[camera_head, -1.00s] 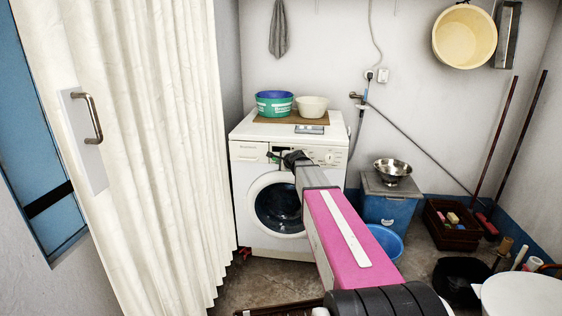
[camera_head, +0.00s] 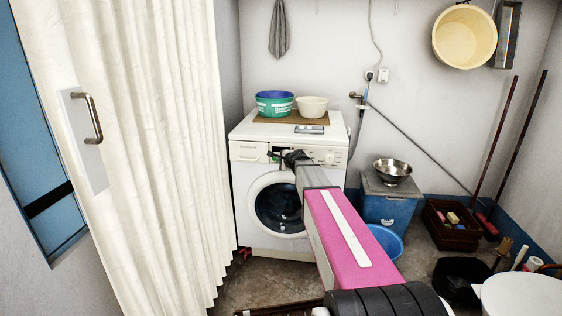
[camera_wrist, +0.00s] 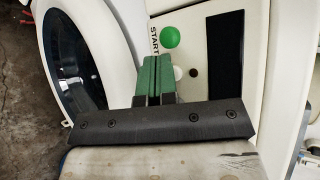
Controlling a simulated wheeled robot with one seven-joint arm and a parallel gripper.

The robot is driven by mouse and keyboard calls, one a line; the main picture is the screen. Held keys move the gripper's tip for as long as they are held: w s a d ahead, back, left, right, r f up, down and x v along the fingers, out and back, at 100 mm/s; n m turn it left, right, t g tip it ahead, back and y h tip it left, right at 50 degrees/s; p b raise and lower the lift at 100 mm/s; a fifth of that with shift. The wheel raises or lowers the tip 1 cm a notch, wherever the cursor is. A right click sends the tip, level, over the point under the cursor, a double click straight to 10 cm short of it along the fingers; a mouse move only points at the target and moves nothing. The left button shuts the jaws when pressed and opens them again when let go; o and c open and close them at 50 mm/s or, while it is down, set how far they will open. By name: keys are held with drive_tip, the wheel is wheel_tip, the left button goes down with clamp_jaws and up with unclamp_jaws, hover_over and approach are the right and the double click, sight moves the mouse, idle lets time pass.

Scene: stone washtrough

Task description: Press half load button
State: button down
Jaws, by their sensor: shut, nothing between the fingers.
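The white washing machine (camera_head: 250,215) stands against the back wall. Its control panel (camera_head: 330,157) runs along the top of its front, partly hidden behind my arm. My gripper (camera_head: 271,155) is at the left part of this panel, its fingers shut and empty. In the wrist view, the green fingers of my gripper (camera_wrist: 153,78) lie together over the panel, between the round door and a black display (camera_wrist: 225,50). A green round button (camera_wrist: 170,37) beside the word START and a small dark button (camera_wrist: 194,72) show near the fingertips. I cannot read a half load label, and contact is unclear.
A green-blue basin (camera_head: 274,108) and a cream bowl (camera_head: 312,110) stand on a board on the machine. A white curtain (camera_head: 150,150) hangs at left. A blue bin (camera_head: 388,210) with a steel bowl (camera_head: 393,170) stands at right.

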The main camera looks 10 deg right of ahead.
idle(0.4)
drive_tip(key=shift+s+a, duration=0.1)
drive_tip(key=shift+s, duration=0.45)
drive_tip(key=s, duration=0.1)
drive_tip(key=s+a, duration=0.1)
drive_tip(key=s, duration=0.1)
drive_tip(key=s+a, duration=0.1)
drive_tip(key=s, duration=0.1)
drive_tip(key=shift+s, duration=0.25)
drive_tip(key=s+a+f+n+g, duration=0.1)
drive_tip(key=s+f+n+g, duration=0.2)
drive_tip(key=s+f+n, duration=0.45)
drive_tip(key=s+a+f+n+g, duration=0.2)
drive_tip(key=s+f+g, duration=0.15)
drive_tip(key=s, duration=0.65)
drive_tip(key=s+d+f+n+g+h, duration=0.2)
drive_tip(key=s+n, duration=0.2)
drive_tip(key=s, duration=0.4)
drive_tip(key=s+d+f+n+g+h, duration=0.2)
drive_tip(key=s+f+n+g, duration=0.1)
drive_tip(key=s, duration=0.5)
drive_tip(key=shift+s+f+n+h, duration=0.35)
drive_tip(key=shift+s+h, duration=0.05)
